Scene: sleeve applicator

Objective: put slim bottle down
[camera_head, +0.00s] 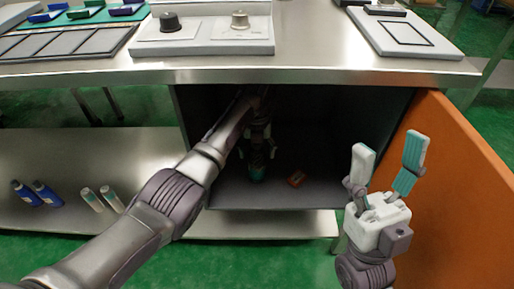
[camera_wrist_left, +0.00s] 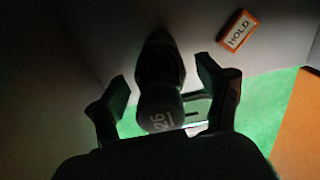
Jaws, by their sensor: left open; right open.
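The slim bottle (camera_wrist_left: 160,108) looks dark in the left wrist view, with a round end marked "26". It is inside the dark cabinet, between the spread fingers of my left gripper (camera_wrist_left: 165,85), with gaps visible beside it. In the head view my left gripper (camera_head: 257,150) reaches deep into the cabinet, and the bottle there is hard to make out in the shade. My right gripper (camera_head: 388,148) is open and empty, outside the cabinet in front of its open door.
A small orange block marked "HOLD" (camera_head: 296,179) lies on the cabinet floor (camera_head: 315,198), right of my left gripper. The orange door (camera_head: 455,190) stands open at right. Blue bottles (camera_head: 37,193) and white ones (camera_head: 103,199) lie on the lower shelf (camera_head: 60,160). A steel counter (camera_head: 300,66) overhangs the cabinet.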

